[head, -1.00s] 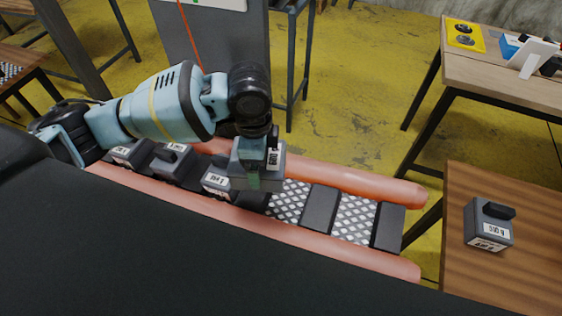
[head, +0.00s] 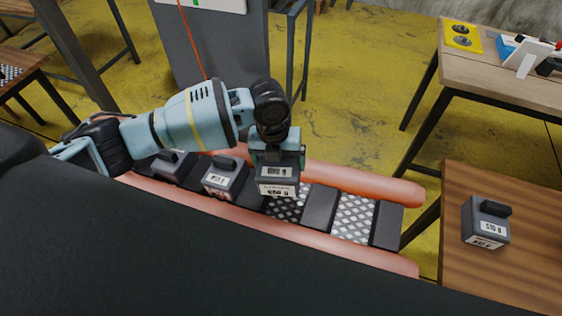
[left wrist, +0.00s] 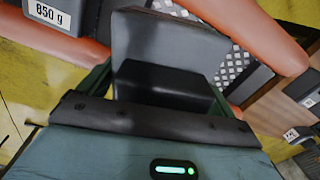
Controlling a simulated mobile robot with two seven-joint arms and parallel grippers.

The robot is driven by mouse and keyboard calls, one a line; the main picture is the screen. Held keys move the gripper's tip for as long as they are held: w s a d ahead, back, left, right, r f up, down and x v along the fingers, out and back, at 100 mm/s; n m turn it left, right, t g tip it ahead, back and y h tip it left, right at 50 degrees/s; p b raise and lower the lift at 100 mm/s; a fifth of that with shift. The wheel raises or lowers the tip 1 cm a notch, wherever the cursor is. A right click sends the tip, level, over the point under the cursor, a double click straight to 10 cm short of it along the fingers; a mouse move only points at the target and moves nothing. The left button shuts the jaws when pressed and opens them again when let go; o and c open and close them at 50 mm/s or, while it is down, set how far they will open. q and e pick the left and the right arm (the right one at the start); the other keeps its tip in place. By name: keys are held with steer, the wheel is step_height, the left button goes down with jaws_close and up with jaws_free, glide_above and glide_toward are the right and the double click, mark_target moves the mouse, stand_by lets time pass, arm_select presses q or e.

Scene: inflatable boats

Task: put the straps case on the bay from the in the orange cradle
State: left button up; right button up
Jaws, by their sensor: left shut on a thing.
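My left gripper (head: 277,158) is shut on a dark grey case (head: 278,182) with white labels; I cannot read them well enough to tell that it is the straps case. The held case (left wrist: 165,62) fills the space between the fingers in the left wrist view. It hangs over the orange cradle (head: 365,181), above a bay with a checkered floor; any gap below it is hard to judge. Two similar cases, one in the middle (head: 221,180) and one farther left (head: 168,166), sit in the cradle. My right gripper is not in view.
Black dividers (head: 320,208) split the cradle. A bay with a bare checkered floor (head: 352,216) lies at its right. Another grey case (head: 486,223) stands on the wooden table (head: 525,270) at the right. A workbench (head: 490,75) stands behind.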

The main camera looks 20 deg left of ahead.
arm_select(q)
steer(key=shift+w+d+f+m, duration=0.15)
steer(key=shift+f+m, duration=0.05)
steer(key=shift+m, duration=0.5)
steer(key=shift+w+d+f+m, duration=0.1)
steer(key=shift+f+m, duration=0.05)
steer(key=shift+m, duration=0.55)
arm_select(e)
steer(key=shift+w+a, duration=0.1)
arm_select(q)
steer(key=shift+f, duration=0.2)
steer(key=shift+d+f+b, duration=0.15)
steer(key=shift+f+b, duration=0.45)
steer(key=shift+f, duration=0.65)
steer(key=shift+d+f+b, duration=0.15)
steer(key=shift+f+b, duration=0.4)
steer(key=shift+f, duration=0.7)
steer(key=shift+d+f+b, duration=0.2)
steer(key=shift+f+b, duration=0.55)
steer(key=shift+f, duration=1)
steer(key=shift+d+f+b, duration=0.1)
steer(key=shift+f+b, duration=0.45)
steer(key=shift+f, duration=0.8)
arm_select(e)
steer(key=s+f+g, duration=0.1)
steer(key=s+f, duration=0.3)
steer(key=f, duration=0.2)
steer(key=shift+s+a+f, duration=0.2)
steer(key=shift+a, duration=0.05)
